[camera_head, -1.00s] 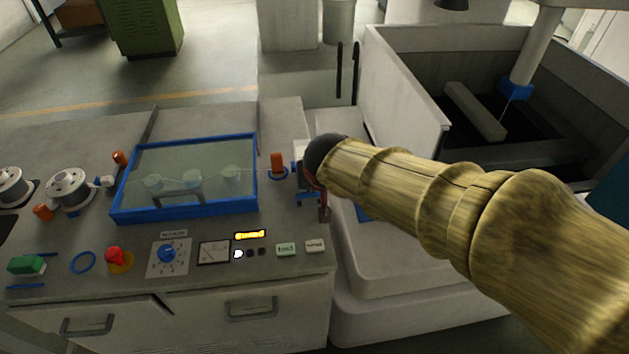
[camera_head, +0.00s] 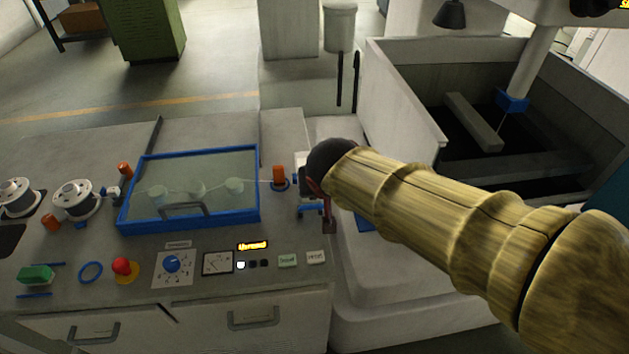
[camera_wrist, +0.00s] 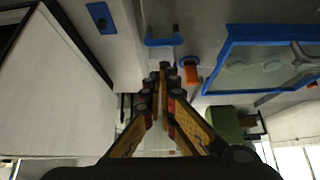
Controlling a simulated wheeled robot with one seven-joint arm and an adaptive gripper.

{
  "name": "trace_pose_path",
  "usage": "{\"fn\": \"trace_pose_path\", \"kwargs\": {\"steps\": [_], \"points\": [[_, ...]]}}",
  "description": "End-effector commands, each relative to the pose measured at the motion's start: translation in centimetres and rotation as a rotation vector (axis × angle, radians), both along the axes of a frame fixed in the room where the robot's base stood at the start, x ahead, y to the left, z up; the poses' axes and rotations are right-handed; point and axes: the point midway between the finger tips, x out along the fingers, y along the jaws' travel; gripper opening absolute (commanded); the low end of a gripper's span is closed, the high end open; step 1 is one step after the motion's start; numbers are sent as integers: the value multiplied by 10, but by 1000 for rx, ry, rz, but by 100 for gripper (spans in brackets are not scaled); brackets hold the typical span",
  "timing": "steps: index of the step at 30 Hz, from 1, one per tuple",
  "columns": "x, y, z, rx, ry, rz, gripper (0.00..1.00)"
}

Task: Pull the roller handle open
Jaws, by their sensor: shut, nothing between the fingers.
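The roller unit is a small pale block (camera_head: 306,183) with a blue handle-like part (camera_head: 310,209) at its front, at the right end of the machine top. In the wrist view a blue bar with upright ends (camera_wrist: 162,41) is ahead of my fingers, probably the roller handle. My gripper (camera_wrist: 165,72) is shut and empty, its fingertips together just short of that bar.
A blue-framed glass cover (camera_head: 190,218) lies left of the roller unit, with an orange roller (camera_head: 278,176) between them. A red button (camera_head: 122,266), a blue dial (camera_head: 171,264) and small switches line the panel's front. A walled tank (camera_head: 403,90) stands at the right.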

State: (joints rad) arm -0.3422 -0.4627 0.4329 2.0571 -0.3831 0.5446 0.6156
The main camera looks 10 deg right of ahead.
Motion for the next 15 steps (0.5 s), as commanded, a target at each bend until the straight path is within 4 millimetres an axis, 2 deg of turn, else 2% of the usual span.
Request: {"fn": "trace_pose_path", "kwargs": {"steps": [1, 6, 15], "points": [[-8, 1, 7, 1, -3, 2, 0], [-26, 0, 16, 2, -4, 1, 0], [-34, 0, 19, 1, -4, 1, 0]]}}
